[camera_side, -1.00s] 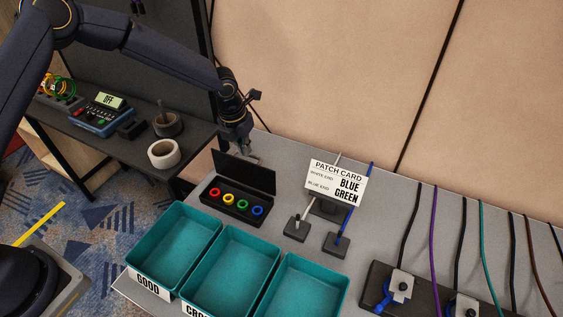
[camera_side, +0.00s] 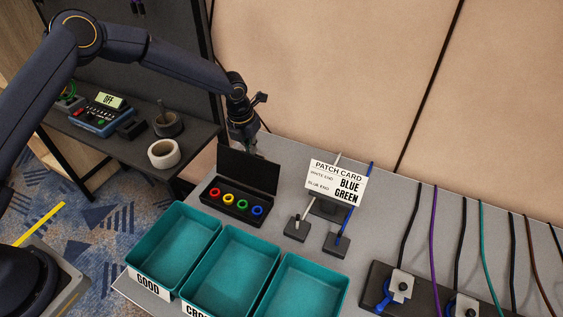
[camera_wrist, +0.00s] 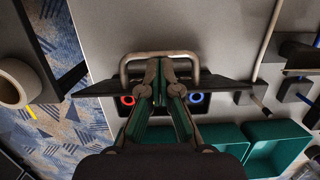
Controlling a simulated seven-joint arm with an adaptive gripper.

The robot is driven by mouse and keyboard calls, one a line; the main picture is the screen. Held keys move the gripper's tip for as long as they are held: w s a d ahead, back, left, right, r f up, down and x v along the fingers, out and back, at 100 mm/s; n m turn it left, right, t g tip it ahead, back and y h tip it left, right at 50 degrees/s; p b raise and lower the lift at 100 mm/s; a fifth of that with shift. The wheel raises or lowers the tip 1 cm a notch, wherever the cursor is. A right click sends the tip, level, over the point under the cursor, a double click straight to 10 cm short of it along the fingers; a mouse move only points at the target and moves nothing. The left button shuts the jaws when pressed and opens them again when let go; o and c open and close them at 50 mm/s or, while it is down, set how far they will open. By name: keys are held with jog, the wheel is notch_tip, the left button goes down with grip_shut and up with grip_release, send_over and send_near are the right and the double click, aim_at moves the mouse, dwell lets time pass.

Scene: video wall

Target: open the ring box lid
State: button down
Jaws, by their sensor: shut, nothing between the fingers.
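The black ring box (camera_side: 233,208) stands on the grey table, its lid (camera_side: 248,172) raised steeply at the back. A row of red, yellow, green and blue rings shows inside. In the wrist view the lid (camera_wrist: 105,87) is nearly edge-on, with a metal loop handle (camera_wrist: 135,55) on its far side. My gripper (camera_wrist: 161,63) is shut and empty, its fingertips at the handle; contact is unclear. In the side view my gripper (camera_side: 252,149) is behind the lid's top edge, its tips partly hidden. The red ring (camera_wrist: 127,100) and blue ring (camera_wrist: 195,98) flank the fingers.
Teal bins (camera_side: 180,245) stand in front of the box. To the right are a patch card (camera_side: 336,183) and cable stands (camera_side: 297,231). A side bench with a tape roll (camera_side: 163,153) and a meter (camera_side: 101,118) is at the left.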

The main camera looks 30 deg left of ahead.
notch_tip(320, 180, up, 16)
jog(key=w+t, duration=0.1)
jog(key=w, duration=0.1)
jog(key=s+a+r+n+t+y, duration=0.1)
jog(key=s+a+r+n, duration=0.1)
jog(key=s+r, duration=0.45)
jog(key=s+a+r+n+t+y, duration=0.1)
jog(key=s+a+r+t+y, duration=0.15)
jog(key=r, duration=0.75)
jog(key=s+a+r+n, duration=0.2)
jog(key=s+a+n, duration=0.1)
jog(key=s+n, duration=0.5)
jog(key=s+a+r+n, duration=0.3)
jog(key=s+n, duration=0.3)
jog(key=s, duration=0.3)
jog(key=s+f+n+h, duration=0.1)
jog(key=s+f+n, duration=0.3)
jog(key=n, duration=0.5)
jog(key=s+f+n+g+h, duration=0.1)
jog(key=s+f+n, duration=0.4)
jog(key=n, duration=0.5)
jog(key=shift+s+d+h, duration=0.2)
jog(key=shift+s+h, duration=0.45)
jog(key=shift+s, duration=0.1)
